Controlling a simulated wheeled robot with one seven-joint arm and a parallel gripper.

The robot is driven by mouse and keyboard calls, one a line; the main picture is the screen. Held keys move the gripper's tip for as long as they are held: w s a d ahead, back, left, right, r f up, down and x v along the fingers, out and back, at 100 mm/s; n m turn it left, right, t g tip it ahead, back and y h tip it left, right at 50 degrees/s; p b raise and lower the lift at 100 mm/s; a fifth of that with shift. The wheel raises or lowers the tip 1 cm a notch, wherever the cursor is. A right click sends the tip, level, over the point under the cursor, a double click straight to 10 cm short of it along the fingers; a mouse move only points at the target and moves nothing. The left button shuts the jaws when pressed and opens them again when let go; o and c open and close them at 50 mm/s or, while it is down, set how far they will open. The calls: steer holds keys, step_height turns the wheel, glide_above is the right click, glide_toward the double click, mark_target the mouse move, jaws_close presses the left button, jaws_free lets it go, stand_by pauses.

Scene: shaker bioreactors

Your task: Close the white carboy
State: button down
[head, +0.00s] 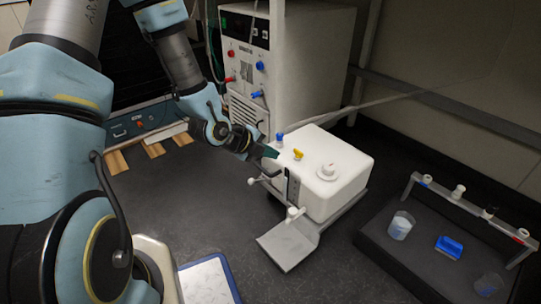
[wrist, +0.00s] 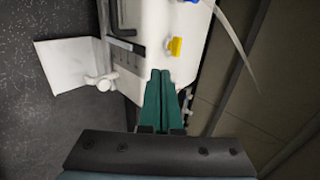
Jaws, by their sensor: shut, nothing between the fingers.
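The white carboy (head: 345,158) is a boxy white container in the middle of the head view. A round white cap (head: 327,170) sits on its top. A yellow valve (head: 298,155) and a blue fitting (head: 280,138) stand near its left edge. My gripper (head: 271,152) is shut and empty at the carboy's left upper edge. In the wrist view, the shut green fingers (wrist: 160,74) point at the white carboy body (wrist: 153,40), just below the yellow valve (wrist: 175,46). I cannot tell whether they touch it.
A metal plate (head: 287,244) with a white knob extends in front of the carboy. A white control cabinet (head: 285,75) with colored knobs stands behind. A dark tray (head: 407,258) at right holds a beaker (head: 401,225), a blue item (head: 449,247) and a rack bar (head: 470,206). A thin tube crosses above the carboy.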

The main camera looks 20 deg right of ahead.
mark_target(299, 156)
steer(key=b+x, duration=0.1)
steer(key=x, duration=0.2)
steer(key=r+b+x, duration=0.1)
steer(key=x, duration=0.1)
steer(key=d+b+x, duration=0.1)
steer(key=x, duration=0.2)
steer(key=shift+w+d, duration=0.25)
steer(key=shift+d, duration=0.05)
steer(key=shift+w+d+r, duration=0.1)
steer(key=shift+d, duration=0.4)
